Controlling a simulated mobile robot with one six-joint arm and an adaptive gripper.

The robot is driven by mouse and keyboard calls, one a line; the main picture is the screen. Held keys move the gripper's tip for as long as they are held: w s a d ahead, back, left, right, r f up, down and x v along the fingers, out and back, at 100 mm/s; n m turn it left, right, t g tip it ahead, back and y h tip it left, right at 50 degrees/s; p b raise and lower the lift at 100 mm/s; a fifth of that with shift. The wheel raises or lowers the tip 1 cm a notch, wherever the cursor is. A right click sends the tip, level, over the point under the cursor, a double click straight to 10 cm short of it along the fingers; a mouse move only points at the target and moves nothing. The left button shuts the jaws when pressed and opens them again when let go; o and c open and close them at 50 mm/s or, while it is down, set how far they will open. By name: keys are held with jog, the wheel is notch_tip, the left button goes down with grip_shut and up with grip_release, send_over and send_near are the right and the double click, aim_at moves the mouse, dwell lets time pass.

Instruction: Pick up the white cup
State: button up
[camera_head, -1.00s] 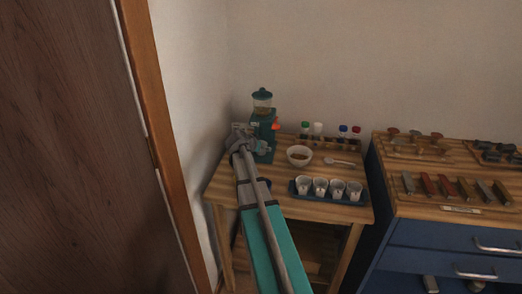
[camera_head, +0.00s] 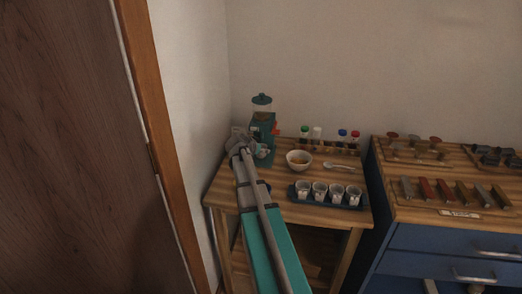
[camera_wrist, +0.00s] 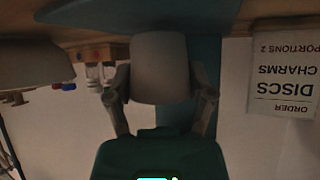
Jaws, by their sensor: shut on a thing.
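The white cup (camera_wrist: 160,60) is in the middle of the wrist view, which looks upside down. My gripper (camera_wrist: 160,88) is shut on it, one finger on each side. In the head view my gripper (camera_head: 245,146) is at the front left of a teal dispenser (camera_head: 264,128) with a clear hopper. There the cup is small and partly hidden by my gripper. I cannot tell whether it touches the dispenser.
A white bowl (camera_head: 299,166) and a spoon (camera_head: 339,166) lie right of the dispenser. A blue tray (camera_head: 327,203) holds several small cups. Capped bottles (camera_head: 317,135) stand behind. The wrist view shows an order sign (camera_wrist: 284,70). A wall is close at left.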

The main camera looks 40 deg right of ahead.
jog(key=s+a, duration=0.1)
jog(key=a, duration=0.4)
jog(key=s+a+r, duration=0.1)
jog(key=a, duration=0.2)
jog(key=shift+s, duration=0.35)
notch_tip(320, 180, up, 13)
jog(key=p, duration=1.3)
jog(key=shift+d+p, duration=0.15)
jog(key=shift+p, duration=0.2)
jog(key=shift+w+r, duration=0.1)
